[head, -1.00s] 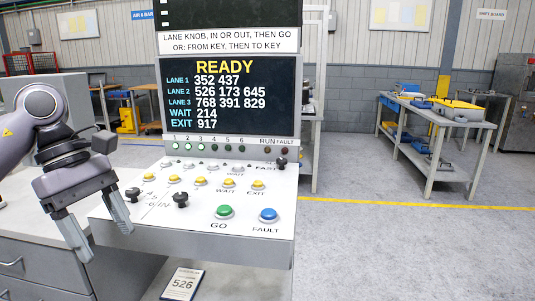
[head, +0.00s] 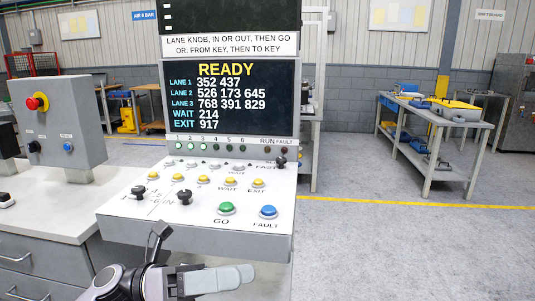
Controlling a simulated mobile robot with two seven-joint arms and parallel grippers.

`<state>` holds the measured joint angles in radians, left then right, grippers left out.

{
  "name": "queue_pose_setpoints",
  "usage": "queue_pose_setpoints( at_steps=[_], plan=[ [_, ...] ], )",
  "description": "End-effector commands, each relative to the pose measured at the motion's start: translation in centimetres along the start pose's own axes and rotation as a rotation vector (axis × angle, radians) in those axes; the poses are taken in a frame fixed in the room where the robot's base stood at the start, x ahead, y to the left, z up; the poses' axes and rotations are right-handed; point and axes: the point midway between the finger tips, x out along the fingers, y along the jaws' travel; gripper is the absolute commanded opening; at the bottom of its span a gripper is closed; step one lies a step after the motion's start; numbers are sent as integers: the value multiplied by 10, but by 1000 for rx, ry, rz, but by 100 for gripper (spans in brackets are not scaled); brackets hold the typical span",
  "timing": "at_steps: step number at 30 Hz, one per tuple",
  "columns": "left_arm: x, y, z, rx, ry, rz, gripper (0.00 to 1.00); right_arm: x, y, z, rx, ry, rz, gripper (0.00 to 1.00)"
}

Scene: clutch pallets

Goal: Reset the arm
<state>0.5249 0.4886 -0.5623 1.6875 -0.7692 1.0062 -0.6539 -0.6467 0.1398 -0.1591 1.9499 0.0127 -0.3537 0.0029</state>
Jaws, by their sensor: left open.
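My left gripper (head: 243,275) is at the bottom of the head view, below the front edge of the control panel. It lies level with its fingers pointing right, open and empty, apart from the panel's knobs and buttons. The sloped white control panel (head: 270,195) carries black knobs (head: 184,197), several yellow buttons, a green GO button (head: 227,208) and a blue FAULT button (head: 268,212). The screen (head: 232,98) above it reads READY, with lanes 1 to 3, WAIT 214 and EXIT 917. My right gripper is out of view.
A grey box with a red emergency stop (head: 37,102) stands on the counter (head: 50,222) at left, above drawers. A workbench (head: 438,120) with blue and yellow items stands at the back right. The floor (head: 400,250) at right is clear.

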Motion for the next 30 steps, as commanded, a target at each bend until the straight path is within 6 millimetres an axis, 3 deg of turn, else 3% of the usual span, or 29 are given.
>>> queue_pose_setpoints(
  at_steps=[5,8,14,17,21,27,30],
  plan=[
    [-16,22,-2,-367,-382,14,64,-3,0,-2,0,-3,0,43],
    [-36,40,-9,-579,-590,30,64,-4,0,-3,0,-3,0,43],
    [-92,81,-51,-1016,-1010,73,64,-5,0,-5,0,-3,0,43],
    [-123,98,-89,-1234,-1223,102,64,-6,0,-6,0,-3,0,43],
    [-165,112,-160,-1532,-1526,143,64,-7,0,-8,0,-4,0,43],
    [-205,104,-260,-1858,-1895,201,64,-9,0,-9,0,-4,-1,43],
    [-214,96,-291,-1950,-2008,217,64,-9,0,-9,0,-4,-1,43]
  ],
)
